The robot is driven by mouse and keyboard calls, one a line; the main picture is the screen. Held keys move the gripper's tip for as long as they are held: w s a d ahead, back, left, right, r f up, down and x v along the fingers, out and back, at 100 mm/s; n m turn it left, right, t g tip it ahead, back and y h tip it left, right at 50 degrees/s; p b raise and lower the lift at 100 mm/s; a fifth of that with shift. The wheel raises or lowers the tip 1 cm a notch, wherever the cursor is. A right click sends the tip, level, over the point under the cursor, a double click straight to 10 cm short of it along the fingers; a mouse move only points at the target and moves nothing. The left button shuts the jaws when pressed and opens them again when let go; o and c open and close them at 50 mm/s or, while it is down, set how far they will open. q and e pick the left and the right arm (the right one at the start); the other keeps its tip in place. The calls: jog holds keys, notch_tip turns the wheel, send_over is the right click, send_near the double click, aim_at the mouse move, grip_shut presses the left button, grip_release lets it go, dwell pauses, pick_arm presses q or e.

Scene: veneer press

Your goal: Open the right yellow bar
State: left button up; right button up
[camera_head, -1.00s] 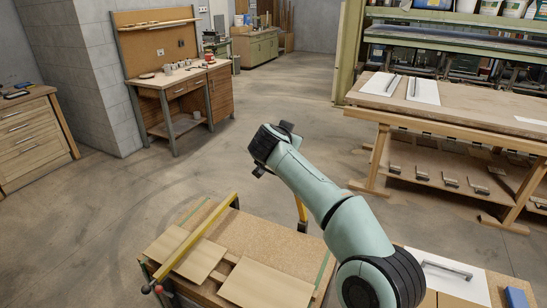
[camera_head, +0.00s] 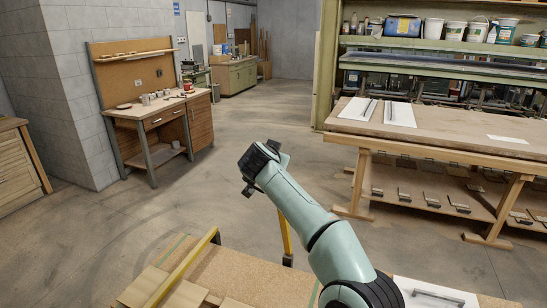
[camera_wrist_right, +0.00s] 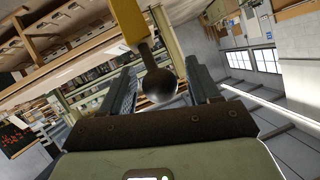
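The right yellow bar (camera_head: 286,240) stands up from the far edge of the press table, and my right arm hides its upper part in the head view. In the right wrist view its yellow end (camera_wrist_right: 130,20) carries a dark ball knob (camera_wrist_right: 160,86). My right gripper (camera_head: 255,170) is open, and the knob shows between its two fingers (camera_wrist_right: 160,90) with a gap on each side. I cannot tell whether the knob is at fingertip depth. The left yellow bar (camera_head: 184,268) lies slanting across the table. My left gripper is out of view.
The press table (camera_head: 240,272) holds wooden panels (camera_head: 180,297) at the bottom of the head view. A white sheet with a grey handle (camera_head: 438,296) is at lower right. A long workbench (camera_head: 450,140) stands right, a small bench (camera_head: 150,108) left. Open floor lies between.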

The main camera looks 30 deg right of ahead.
jog(key=shift+s+r, duration=0.1)
jog(key=v, duration=1.3)
jog(key=shift+a+b, duration=0.15)
jog(key=shift+b, duration=0.25)
